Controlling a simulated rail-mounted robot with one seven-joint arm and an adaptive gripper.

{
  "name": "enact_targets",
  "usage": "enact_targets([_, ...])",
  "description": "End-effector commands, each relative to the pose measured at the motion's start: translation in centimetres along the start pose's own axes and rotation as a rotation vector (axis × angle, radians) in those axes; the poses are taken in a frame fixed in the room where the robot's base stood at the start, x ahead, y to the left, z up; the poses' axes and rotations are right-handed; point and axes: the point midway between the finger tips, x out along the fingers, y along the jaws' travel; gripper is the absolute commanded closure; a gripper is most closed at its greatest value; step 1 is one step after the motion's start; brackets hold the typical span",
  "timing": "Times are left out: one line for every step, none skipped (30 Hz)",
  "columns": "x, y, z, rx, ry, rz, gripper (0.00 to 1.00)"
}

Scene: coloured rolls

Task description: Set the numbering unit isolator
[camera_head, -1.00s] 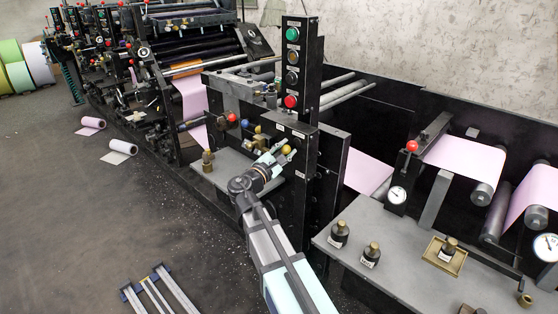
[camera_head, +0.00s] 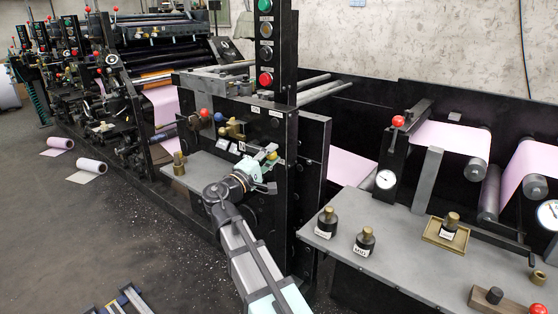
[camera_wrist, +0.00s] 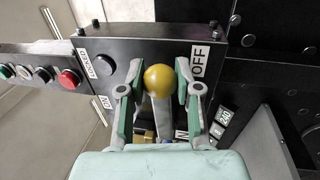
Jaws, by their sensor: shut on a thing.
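The isolator has a yellow ball knob (camera_wrist: 160,79) on a pale lever. In the wrist view the knob sits between the two fingers of my gripper (camera_wrist: 159,80), one on each side. The gripper is shut on it. An OFF label (camera_wrist: 200,60) is just right of the knob; a partly hidden label ending in N (camera_wrist: 181,134) is below. In the head view the yellow knob (camera_head: 273,155) shows at my gripper (camera_head: 266,164), against the black machine panel (camera_head: 286,135). The lever's lower end is partly hidden by the gripper.
A red knob (camera_head: 204,113) and a blue knob (camera_head: 219,117) are on the same machine, left of the gripper. A black button column (camera_head: 266,45) rises above. A grey bench (camera_head: 400,239) with several black-and-brass weights stands at right.

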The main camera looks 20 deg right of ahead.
Motion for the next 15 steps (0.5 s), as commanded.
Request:
enact_targets([-0.39,-0.40,-0.32,0.016,0.002,-0.001,1.00])
enact_targets([-0.55,-0.41,-0.44,0.025,0.003,-0.001,1.00])
enact_targets([-0.74,-0.42,-0.57,0.035,0.004,-0.001,1.00])
enact_targets([-0.85,-0.42,-0.65,0.041,0.005,-0.001,1.00])
enact_targets([-0.93,-0.42,-0.70,0.046,0.005,-0.001,1.00])
enact_targets([-1.02,-0.41,-0.77,0.051,0.006,-0.001,1.00])
enact_targets([-1.07,-0.40,-0.80,0.055,0.006,-0.001,1.00])
enact_targets([-1.11,-0.40,-0.82,0.058,0.006,-0.001,1.00])
enact_targets([-1.14,-0.38,-0.85,0.061,0.006,-0.001,1.00])
enact_targets([-1.16,-0.38,-0.85,0.062,0.006,-0.002,1.00])
enact_targets([-1.17,-0.37,-0.85,0.063,0.006,-0.002,1.00])
enact_targets([-1.17,-0.36,-0.85,0.063,0.006,-0.002,1.00])
enact_targets([-1.16,-0.36,-0.85,0.063,0.006,-0.002,1.00])
enact_targets([-1.16,-0.36,-0.85,0.063,0.006,-0.002,1.00])
enact_targets([-1.16,-0.36,-0.85,0.063,0.006,-0.002,1.00])
